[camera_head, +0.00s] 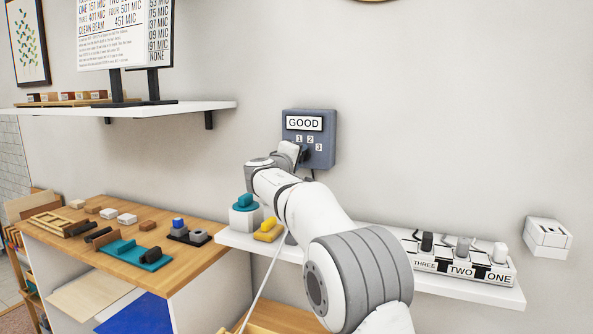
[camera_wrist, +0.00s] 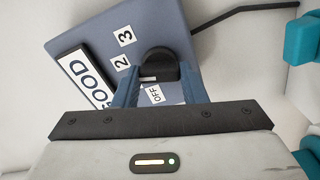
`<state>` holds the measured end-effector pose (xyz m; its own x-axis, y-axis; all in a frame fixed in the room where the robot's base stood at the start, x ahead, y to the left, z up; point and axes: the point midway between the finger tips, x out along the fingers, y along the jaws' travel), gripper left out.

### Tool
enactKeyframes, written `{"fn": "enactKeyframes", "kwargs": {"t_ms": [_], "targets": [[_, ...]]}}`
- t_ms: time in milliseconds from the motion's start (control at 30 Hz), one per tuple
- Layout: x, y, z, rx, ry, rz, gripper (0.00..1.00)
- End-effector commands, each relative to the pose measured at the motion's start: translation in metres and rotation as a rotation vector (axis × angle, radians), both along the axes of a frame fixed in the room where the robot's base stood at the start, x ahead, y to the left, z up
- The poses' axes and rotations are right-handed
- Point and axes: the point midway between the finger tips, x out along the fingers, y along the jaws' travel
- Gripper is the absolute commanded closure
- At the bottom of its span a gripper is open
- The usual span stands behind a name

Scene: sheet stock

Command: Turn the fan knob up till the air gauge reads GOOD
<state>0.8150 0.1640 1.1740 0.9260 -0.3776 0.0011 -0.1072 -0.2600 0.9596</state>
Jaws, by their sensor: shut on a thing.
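The blue-grey control box (camera_head: 322,119) is on the wall, with a display (camera_head: 304,123) that reads GOOD. The numbers 1, 2 and 3 show below the display. In the wrist view the box (camera_wrist: 95,40) looks turned on its side, and the display (camera_wrist: 84,82) is partly cut off by my finger. My gripper (camera_wrist: 157,84) has its two blue fingers on either side of the black knob (camera_wrist: 160,66) and is shut on it. The knob has a pale mark near its lower left. 2, 3 and OFF show around it; 1 is hidden here.
Below is a white shelf (camera_head: 372,239) with a teal-topped white container (camera_head: 244,214), a yellow block (camera_head: 268,230) and a rack labelled THREE, TWO, ONE (camera_head: 460,268). A wooden bench (camera_head: 190,262) with blocks stands left. A dark cable (camera_wrist: 245,13) leaves the box.

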Motion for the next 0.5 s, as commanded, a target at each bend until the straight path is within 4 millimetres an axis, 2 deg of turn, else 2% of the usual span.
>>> {"fn": "enactKeyframes", "kwargs": {"t_ms": [33, 500], "targets": [[0.0003, -0.0004, -0.0053, 0.016, -0.004, -0.001, 0.85], [0.0008, -0.0011, -0.0032, 0.061, -0.019, -0.004, 0.85]]}}
